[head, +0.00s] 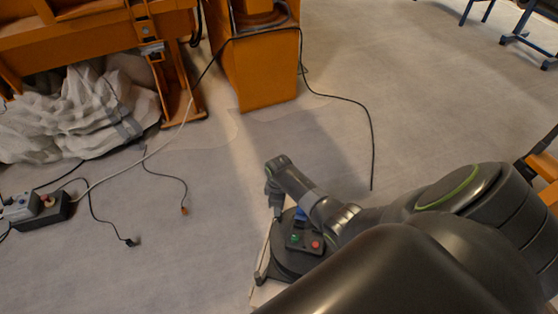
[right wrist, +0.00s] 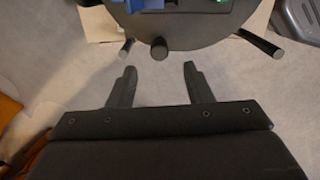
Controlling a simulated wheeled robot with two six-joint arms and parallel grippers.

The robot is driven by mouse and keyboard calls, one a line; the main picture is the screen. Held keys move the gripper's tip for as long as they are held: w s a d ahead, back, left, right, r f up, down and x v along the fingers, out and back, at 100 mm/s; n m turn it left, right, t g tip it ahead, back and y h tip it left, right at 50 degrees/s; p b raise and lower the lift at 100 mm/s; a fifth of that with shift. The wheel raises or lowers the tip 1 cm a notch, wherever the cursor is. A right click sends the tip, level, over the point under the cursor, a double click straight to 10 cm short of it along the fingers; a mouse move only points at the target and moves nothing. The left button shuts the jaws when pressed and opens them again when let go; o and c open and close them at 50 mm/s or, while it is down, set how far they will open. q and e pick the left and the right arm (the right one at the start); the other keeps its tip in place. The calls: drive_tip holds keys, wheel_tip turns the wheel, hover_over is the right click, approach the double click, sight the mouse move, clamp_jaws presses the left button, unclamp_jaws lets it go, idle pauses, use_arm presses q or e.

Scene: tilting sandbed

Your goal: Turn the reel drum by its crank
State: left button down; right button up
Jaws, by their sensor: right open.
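I cannot make out the reel drum or its crank in either view. In the right wrist view my right gripper (right wrist: 159,68) is open, with two dark fingers apart and nothing between them. Beyond its fingertips there is pale floor, then a dark round plate with stubby dark legs. In the head view my right arm comes in from the right and bends down near the middle; its fingers are too small to tell apart there. My left gripper is not in view.
Orange wooden structures (head: 265,70) stand at the back left, with crumpled grey cloth (head: 75,110) under one. A dark power strip (head: 45,208) and loose cables (head: 372,140) lie on the floor.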

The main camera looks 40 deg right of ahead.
wheel_tip(320, 180, up, 10)
drive_tip(key=p, duration=0.2)
drive_tip(key=shift+f, duration=0.2)
drive_tip(key=shift+f, duration=0.1)
